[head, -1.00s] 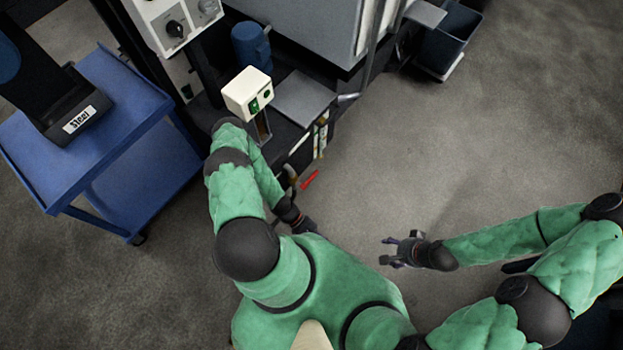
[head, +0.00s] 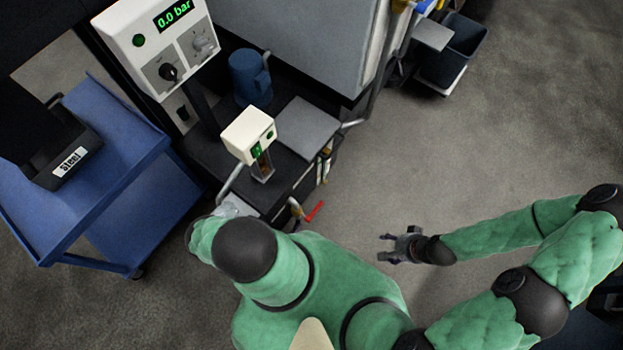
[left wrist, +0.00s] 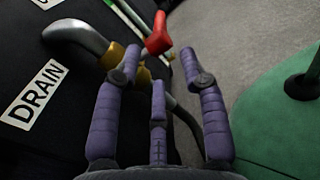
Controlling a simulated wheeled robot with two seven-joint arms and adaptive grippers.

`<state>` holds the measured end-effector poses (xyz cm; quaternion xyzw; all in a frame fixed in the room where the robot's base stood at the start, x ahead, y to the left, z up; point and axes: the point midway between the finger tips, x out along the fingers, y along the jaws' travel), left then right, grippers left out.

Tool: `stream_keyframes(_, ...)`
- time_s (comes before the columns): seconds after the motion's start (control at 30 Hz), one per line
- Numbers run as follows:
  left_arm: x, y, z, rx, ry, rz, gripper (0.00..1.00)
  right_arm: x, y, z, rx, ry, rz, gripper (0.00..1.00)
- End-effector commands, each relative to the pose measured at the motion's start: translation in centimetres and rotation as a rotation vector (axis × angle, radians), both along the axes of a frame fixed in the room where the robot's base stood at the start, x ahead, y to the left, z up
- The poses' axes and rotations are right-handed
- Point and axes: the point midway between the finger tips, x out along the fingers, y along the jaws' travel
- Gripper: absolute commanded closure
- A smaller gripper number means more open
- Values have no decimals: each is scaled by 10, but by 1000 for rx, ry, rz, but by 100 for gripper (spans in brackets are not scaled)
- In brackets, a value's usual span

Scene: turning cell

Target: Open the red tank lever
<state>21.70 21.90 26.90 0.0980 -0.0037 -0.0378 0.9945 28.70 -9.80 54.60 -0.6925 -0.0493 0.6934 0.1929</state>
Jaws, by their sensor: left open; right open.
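The red tank lever (head: 314,211) sits low on the side of the dark machine in the head view, beside a brass fitting. In the left wrist view the red lever (left wrist: 158,34) is just beyond my fingertips, on a brass valve (left wrist: 112,56) with a curved metal pipe. My left gripper (left wrist: 156,76) is open and empty, its purple fingers spread and pointing toward the lever, apart from it as far as I can tell. My right gripper (head: 390,248) is open and empty over bare floor.
A DRAIN label (left wrist: 32,97) is on the dark tank face. A control box (head: 160,45) reads 0.0 bar. A cream box (head: 248,135) stands above the tank. A blue cart (head: 110,190) is at left.

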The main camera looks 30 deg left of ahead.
Motion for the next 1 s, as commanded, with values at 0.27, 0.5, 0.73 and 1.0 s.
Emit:
stream_keyframes(0.27, 26, -3, 0, -2, -2, -5, 58, 0, 0, -2, 0, 0, 0, 37)
stream_keyframes(0.5, 59, -5, 0, 0, -2, -5, 58, 0, 0, -5, 0, 0, 0, 37)
stream_keyframes(0.73, 88, -7, 0, 0, -2, -5, 58, 0, 0, -9, 0, 0, 0, 37)
stream_keyframes(1.0, 105, -8, 0, 0, 0, -3, 58, 0, 0, -11, 0, 0, 0, 37)
